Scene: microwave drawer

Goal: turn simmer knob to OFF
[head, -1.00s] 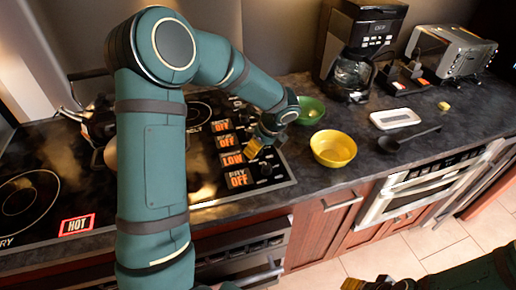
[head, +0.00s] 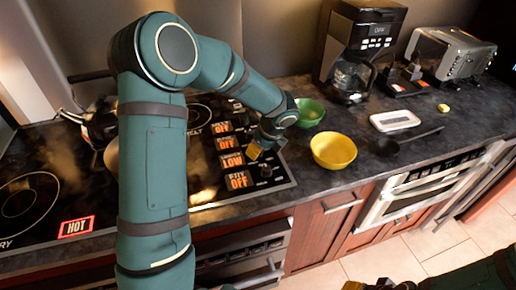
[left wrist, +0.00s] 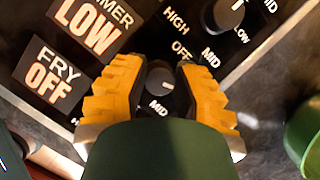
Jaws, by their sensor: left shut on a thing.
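In the left wrist view the simmer knob (left wrist: 160,82), dark and round with a light pointer mark, sits between the yellow fingers of my left gripper (left wrist: 158,88). The fingers are shut on it from both sides. HIGH, OFF and MID are printed around the knobs. The simmer display (left wrist: 88,22) reads LOW in lit letters, and shows in the head view too (head: 231,161). In the head view my left gripper (head: 262,147) is down at the knob column, and its wrist hides the knob. My right gripper (head: 368,284) is cut off at the bottom edge.
The fry display (left wrist: 49,74) below reads OFF. Another knob (left wrist: 228,14) is beyond the gripper. A green bowl (head: 309,110) stands close beside my left wrist, with a yellow bowl (head: 333,150) to its right. Steam rises near the kettle (head: 98,122); a HOT sign (head: 76,226) is lit.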

